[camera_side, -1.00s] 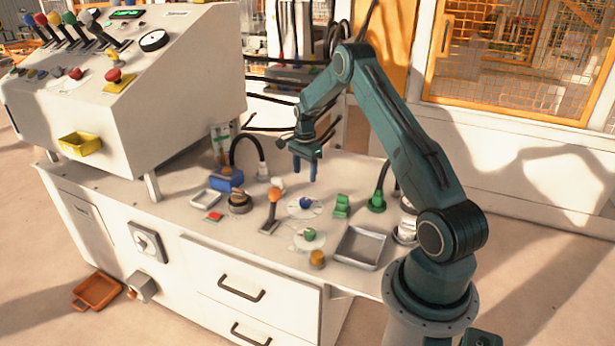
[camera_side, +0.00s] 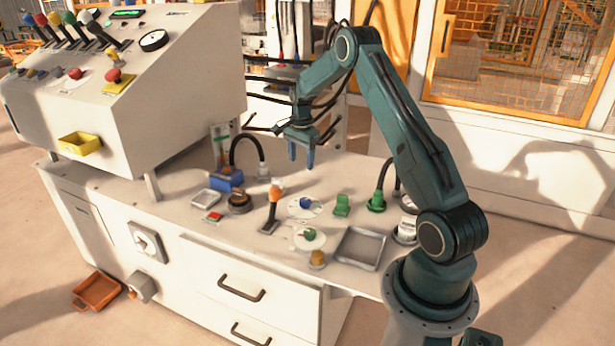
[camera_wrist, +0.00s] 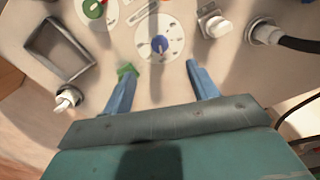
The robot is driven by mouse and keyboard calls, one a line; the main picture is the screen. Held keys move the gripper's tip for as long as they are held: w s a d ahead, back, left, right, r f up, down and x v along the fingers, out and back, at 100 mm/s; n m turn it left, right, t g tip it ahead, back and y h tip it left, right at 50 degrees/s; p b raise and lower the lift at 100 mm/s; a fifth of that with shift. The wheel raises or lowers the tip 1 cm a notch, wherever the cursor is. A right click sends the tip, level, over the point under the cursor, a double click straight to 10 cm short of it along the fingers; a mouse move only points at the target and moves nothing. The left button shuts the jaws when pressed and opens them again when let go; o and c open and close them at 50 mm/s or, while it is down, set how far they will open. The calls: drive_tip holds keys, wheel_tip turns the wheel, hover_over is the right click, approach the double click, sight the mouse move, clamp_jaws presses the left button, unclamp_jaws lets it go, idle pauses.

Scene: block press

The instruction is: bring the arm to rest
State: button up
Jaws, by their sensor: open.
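My gripper (camera_side: 301,155) hangs above the back of the white bench top (camera_side: 180,190), fingers pointing down, open and with nothing between the fingers. It is clear of the bench and stands behind the blue-knobbed dial (camera_side: 305,203). In the wrist view the two blue fingers of my gripper (camera_wrist: 162,82) are spread apart. The blue-knobbed dial (camera_wrist: 160,44) lies beyond and between them there. A green block-like part (camera_wrist: 126,72) shows at the left fingertip, and I cannot tell from that view how far below it is.
An orange-topped lever (camera_side: 274,196), a green-knobbed dial (camera_side: 309,237) and a grey tray (camera_side: 361,248) stand on the bench. A blue connector with a black cable (camera_side: 228,181) is at the left. The sloped control console (camera_side: 180,70) rises on the left. The air around my gripper is open.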

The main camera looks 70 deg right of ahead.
drive_tip(key=s+a+r+n+t, duration=0.15)
drive_tip(key=a+r+n, duration=0.35)
drive_tip(key=a+r, duration=0.6)
drive_tip(key=s+a+r+n+t, duration=0.1)
drive_tip(key=s+a+r+n, duration=0.3)
drive_tip(key=a+r, duration=0.6)
drive_tip(key=s+a+r+n+t, duration=0.1)
drive_tip(key=s+a+n, duration=0.5)
drive_tip(key=s, duration=0.4)
drive_tip(key=s+a+r+n+t, duration=0.1)
drive_tip(key=s+a+n+t, duration=0.1)
drive_tip(key=s+a+n, duration=0.4)
drive_tip(key=shift+s+a+r+n, duration=0.3)
drive_tip(key=shift+s+a, duration=1.15)
drive_tip(key=shift+s, duration=0.4)
